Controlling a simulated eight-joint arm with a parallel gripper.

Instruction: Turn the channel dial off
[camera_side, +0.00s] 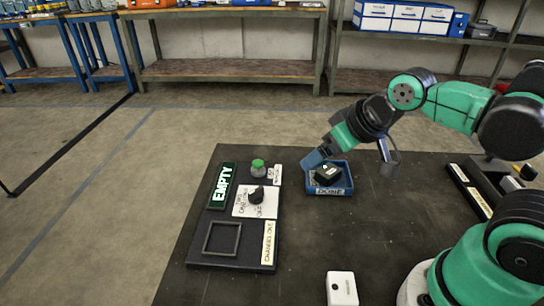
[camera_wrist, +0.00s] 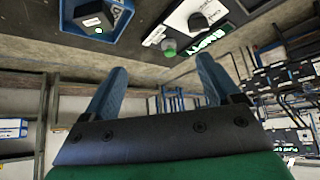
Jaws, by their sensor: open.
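The channel dial (camera_side: 257,195) is a black knob on a white printed plate (camera_side: 241,209), on the dark panel (camera_side: 235,255) left of my gripper. Its setting is too small to read. The dial also shows at the top of the wrist view (camera_wrist: 197,21). My gripper (camera_side: 314,160) is above and at the back left of the blue bin, to the right of the dial and apart from it. In the wrist view its two blue fingers (camera_wrist: 160,85) are spread wide with nothing between them.
A lit EMPTY sign (camera_side: 222,186), a green button (camera_side: 258,168) and an empty square frame (camera_side: 222,238) share the panel. The blue DONE bin (camera_side: 330,190) holds a dark block (camera_side: 327,173). A white box (camera_side: 341,288) lies in front. The mat between is clear.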

